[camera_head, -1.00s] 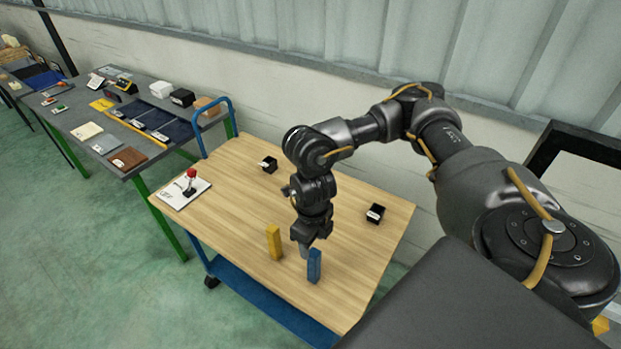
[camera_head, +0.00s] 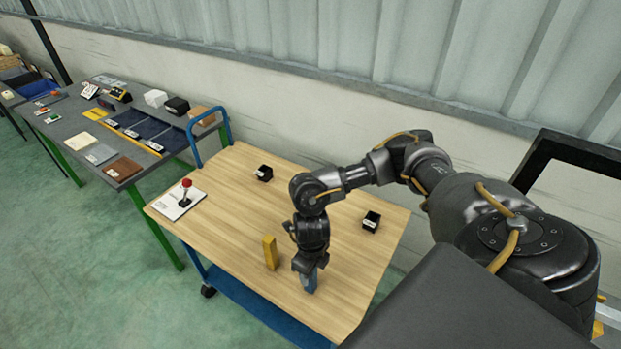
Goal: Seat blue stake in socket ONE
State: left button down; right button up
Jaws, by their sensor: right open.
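The blue stake (camera_head: 311,284) stands upright on the wooden cart top (camera_head: 225,215), near its front edge. My right gripper (camera_head: 309,273) is open and low over the blue stake, with its fingers around the upper part; the gripper hides the stake's top. A yellow stake (camera_head: 270,252) stands upright just left of the gripper. Two black sockets sit on the cart: one at the back left (camera_head: 264,173) and one at the right (camera_head: 371,221). Each has a white label too small to read, so I cannot tell which is ONE. My left gripper is not in view.
A white plate with a red-knobbed lever (camera_head: 184,193) sits at the cart's left corner. The cart has a blue handle (camera_head: 212,137). A grey table (camera_head: 75,135) with several trays and boxes stands at the left. The cart's middle is clear.

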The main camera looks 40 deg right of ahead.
jog(key=shift+a, duration=0.1)
jog(key=shift+c, duration=0.4)
jog(key=c, duration=1.1)
jog(key=shift+o, duration=0.2)
notch_tip(320, 180, up, 3)
jog(key=shift+w+f+b, duration=0.1)
jog(key=shift+f+b, duration=0.1)
jog(key=shift+b, duration=0.8)
jog(key=s+a+r+b, duration=0.2)
jog(key=a+r, duration=0.8)
jog(key=a, duration=0.4)
jog(key=shift+s+r, duration=0.15)
